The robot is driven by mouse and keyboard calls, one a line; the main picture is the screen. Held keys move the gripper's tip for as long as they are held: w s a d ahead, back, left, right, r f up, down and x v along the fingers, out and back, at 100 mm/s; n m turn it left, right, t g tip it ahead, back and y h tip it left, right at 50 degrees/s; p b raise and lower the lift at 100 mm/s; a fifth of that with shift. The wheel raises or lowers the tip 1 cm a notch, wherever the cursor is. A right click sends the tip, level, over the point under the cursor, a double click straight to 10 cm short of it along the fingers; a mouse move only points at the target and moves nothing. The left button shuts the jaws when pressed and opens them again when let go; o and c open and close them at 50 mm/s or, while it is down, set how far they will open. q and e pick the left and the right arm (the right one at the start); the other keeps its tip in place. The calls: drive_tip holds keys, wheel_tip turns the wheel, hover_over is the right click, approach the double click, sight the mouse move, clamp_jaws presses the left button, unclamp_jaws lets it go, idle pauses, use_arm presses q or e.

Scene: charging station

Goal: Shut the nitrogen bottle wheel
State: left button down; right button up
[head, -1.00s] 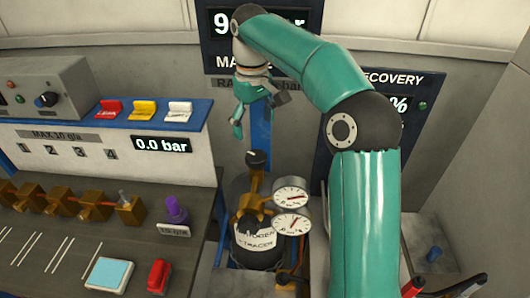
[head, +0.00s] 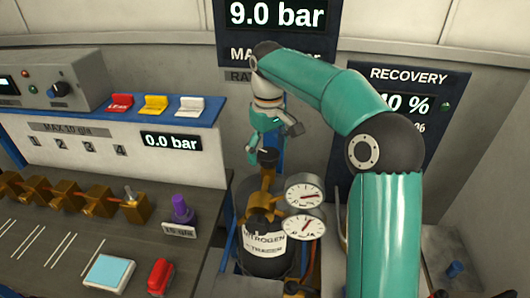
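The nitrogen bottle (head: 265,250) stands upright at lower centre, with a white label reading nitrogen tracer. On top is a brass valve with a dark wheel (head: 268,156). A second dark knob sits lower on the brass fitting, beside two round white gauges (head: 303,196). My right gripper (head: 268,143), teal and dark, hangs at the end of the teal arm just above the wheel. Its fingers look spread, with one on the left of the wheel and one up to the right. I cannot tell whether it touches the wheel. My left gripper is not in view.
A display reading 9.0 bar (head: 277,15) and a recovery panel (head: 405,75) are behind. On the left, a bench (head: 75,255) carries brass valves, a purple knob (head: 181,210), a red switch (head: 159,275) and a pale blue pad (head: 109,270).

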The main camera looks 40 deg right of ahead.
drive_tip(key=c, duration=1.1)
drive_tip(key=shift+o, duration=0.3)
drive_tip(key=shift+a, duration=0.25)
drive_tip(key=shift+d+f, duration=0.1)
drive_tip(key=shift+d, duration=0.1)
drive_tip(key=shift+m+p, duration=0.45)
drive_tip(key=shift+m, duration=0.45)
drive_tip(key=m+p, duration=0.1)
drive_tip(key=m, duration=0.2)
drive_tip(key=shift+d+r, duration=0.1)
drive_tip(key=shift+r, duration=0.1)
drive_tip(key=m, duration=0.4)
drive_tip(key=shift+p, duration=0.4)
drive_tip(key=shift+d+m, duration=0.1)
drive_tip(key=shift+m, duration=1.7)
